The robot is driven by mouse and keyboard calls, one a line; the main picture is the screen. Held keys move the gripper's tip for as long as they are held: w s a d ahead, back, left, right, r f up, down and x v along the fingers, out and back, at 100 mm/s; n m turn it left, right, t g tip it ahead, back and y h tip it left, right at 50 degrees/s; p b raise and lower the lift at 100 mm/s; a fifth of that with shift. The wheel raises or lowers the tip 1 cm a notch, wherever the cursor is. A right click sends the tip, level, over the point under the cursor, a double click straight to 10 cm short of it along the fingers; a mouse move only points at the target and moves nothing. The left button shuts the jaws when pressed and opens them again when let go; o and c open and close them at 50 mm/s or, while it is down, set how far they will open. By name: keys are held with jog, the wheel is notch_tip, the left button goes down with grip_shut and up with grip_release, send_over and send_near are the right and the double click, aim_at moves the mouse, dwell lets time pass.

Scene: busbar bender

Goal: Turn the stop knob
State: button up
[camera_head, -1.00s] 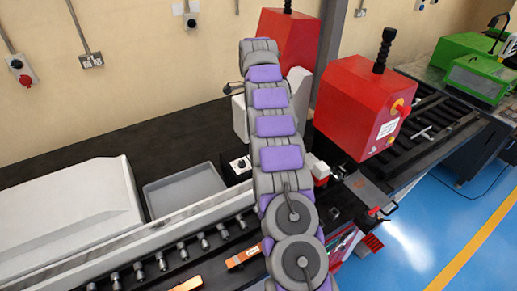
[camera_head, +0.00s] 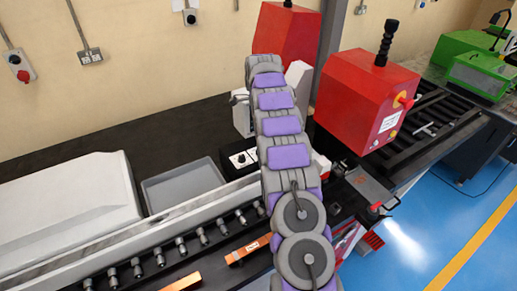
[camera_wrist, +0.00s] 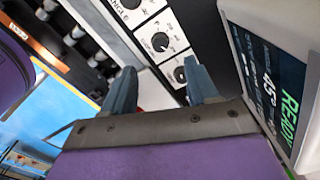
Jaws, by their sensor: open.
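A white panel strip with several black knobs shows in the wrist view. The top knob (camera_wrist: 130,3) has "ANGLE" printed by it. The middle knob (camera_wrist: 160,42) and the lower knob (camera_wrist: 180,74) have labels too small to read, so I cannot tell which is the stop knob. My gripper (camera_wrist: 160,68) is open, its two blue-grey fingers on either side of the lower part of the panel, with nothing held. Whether they touch the panel cannot be told. In the head view, the knob box (camera_head: 240,160) stands left of my arm, partly hidden.
A screen (camera_wrist: 275,85) reading "READY" and "45°" stands close right of my gripper. A grey tray (camera_head: 183,186) and a white cover (camera_head: 70,200) lie left of the knob box. Red machine housings (camera_head: 362,100) stand right and behind.

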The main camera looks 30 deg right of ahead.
jog(key=f, duration=0.8)
jog(key=shift+d+f, duration=0.25)
jog(key=shift+f, duration=0.15)
jog(key=shift+a+f, duration=0.15)
jog(key=shift+f, duration=0.35)
jog(key=shift+c, duration=0.3)
jog(key=c, duration=1)
